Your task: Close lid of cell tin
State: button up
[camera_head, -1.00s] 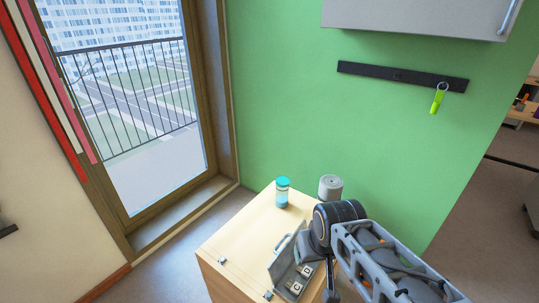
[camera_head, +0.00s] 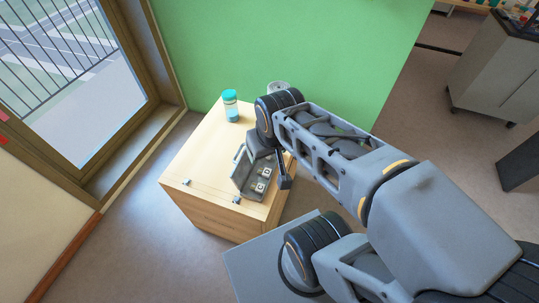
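The cell tin (camera_head: 254,193) is a grey box standing on the light wooden cabinet top, near its right front edge. Its lid (camera_head: 241,171) is raised along the left side, with a handle on it. Small pale cells (camera_head: 261,186) show inside the open tin. My gripper (camera_head: 286,183) points down at the tin's right side, close to its rim. Whether it touches the tin cannot be told. My wrist and arm hide the tin's far end, and the gap between the fingertips is not clear.
The wooden cabinet (camera_head: 197,165) also holds a teal-capped jar (camera_head: 231,106) at the back and a pale grey cylinder (camera_head: 277,87), partly hidden behind my wrist. Small metal pieces (camera_head: 187,182) sit at the front edge.

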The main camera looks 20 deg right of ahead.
aim_at(240, 173)
jog(key=u, duration=0.45)
jog(key=k, duration=0.55)
jog(key=u, duration=1.35)
jog(key=i, duration=0.65)
jog(key=z, duration=0.3)
